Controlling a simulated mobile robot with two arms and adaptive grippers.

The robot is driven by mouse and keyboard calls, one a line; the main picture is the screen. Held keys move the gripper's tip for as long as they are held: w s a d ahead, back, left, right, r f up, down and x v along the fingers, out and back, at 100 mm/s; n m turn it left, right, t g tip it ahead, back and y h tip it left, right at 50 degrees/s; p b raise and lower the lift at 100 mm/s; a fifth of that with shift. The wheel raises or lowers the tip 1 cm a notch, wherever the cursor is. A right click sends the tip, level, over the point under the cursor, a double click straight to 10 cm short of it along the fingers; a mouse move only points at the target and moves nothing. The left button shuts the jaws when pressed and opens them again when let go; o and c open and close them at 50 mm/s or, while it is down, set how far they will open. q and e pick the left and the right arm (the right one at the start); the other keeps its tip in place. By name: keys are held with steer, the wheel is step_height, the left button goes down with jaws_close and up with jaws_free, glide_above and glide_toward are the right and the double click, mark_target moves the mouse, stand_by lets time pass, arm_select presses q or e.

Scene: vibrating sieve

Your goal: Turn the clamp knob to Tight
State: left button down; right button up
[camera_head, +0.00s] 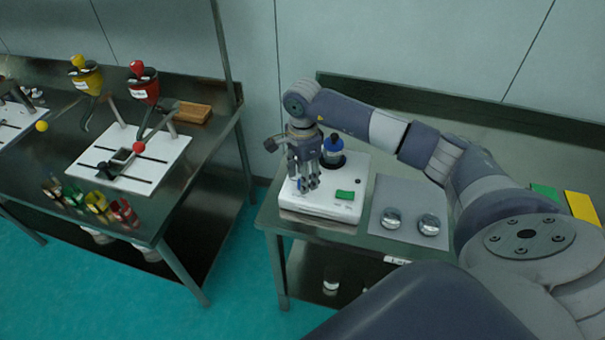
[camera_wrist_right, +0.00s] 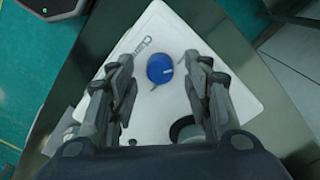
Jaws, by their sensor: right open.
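My right gripper (camera_wrist_right: 160,90) is open, with one finger on each side of the knob and visible gaps between. In the head view my right gripper (camera_head: 305,186) points down over the left part of the white base (camera_head: 320,208) and largely hides the knob. My left gripper is not in view.
A green switch (camera_head: 345,194) is at the base's front. A grey mat (camera_head: 411,197) with two shiny round pieces lies to the right. Another bench (camera_head: 60,190) with funnels stands at left.

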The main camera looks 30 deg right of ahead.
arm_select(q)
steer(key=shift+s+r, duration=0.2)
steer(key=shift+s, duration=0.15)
arm_select(e)
steer(key=shift+f, duration=0.75)
jaws_close()
